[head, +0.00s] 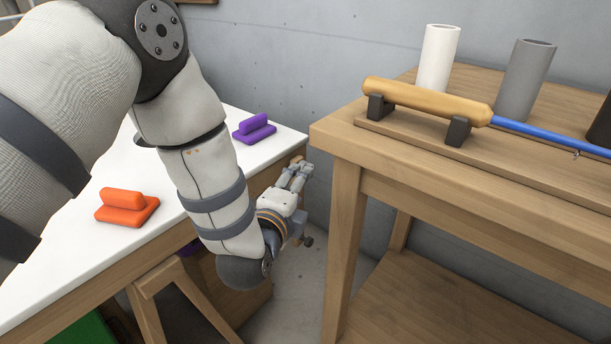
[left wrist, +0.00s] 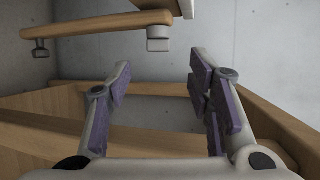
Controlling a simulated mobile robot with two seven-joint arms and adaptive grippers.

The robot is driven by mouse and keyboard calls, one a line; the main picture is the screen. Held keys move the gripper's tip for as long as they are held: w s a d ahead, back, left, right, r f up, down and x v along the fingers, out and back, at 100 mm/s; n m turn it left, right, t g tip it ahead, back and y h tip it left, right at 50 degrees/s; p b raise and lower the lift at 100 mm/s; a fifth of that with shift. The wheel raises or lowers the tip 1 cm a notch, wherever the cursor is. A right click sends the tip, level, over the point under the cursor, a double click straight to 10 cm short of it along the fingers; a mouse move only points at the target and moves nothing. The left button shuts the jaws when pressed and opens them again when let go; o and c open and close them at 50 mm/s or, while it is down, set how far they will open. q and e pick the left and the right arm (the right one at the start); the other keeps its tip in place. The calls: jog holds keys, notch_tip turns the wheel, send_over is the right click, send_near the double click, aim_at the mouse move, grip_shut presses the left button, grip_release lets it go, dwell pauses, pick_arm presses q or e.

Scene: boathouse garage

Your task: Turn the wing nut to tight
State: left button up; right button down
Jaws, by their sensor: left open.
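I cannot make out a wing nut for certain in either view. My left gripper (head: 297,174) is low in the gap between the white-topped table and the wooden bench in the head view. In the left wrist view its two purple-padded fingers (left wrist: 158,78) are apart with nothing between them. Beyond them, a pale grey fitting (left wrist: 158,38) hangs under a wooden piece near the top; I cannot tell what it is. My right gripper is in neither view.
The wooden bench (head: 465,188) bears a wooden handle (head: 425,99) with a blue shaft (head: 540,130) on dark rests, a white cylinder (head: 438,58) and a grey cylinder (head: 525,72). The white-topped table (head: 60,258) bears an orange block (head: 126,207) and a purple block (head: 254,129).

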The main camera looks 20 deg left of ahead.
pick_arm(q)
jog(key=b+x, duration=0.1)
jog(key=x, duration=0.7)
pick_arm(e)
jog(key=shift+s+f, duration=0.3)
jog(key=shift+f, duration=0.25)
pick_arm(q)
jog(key=shift+f, duration=0.1)
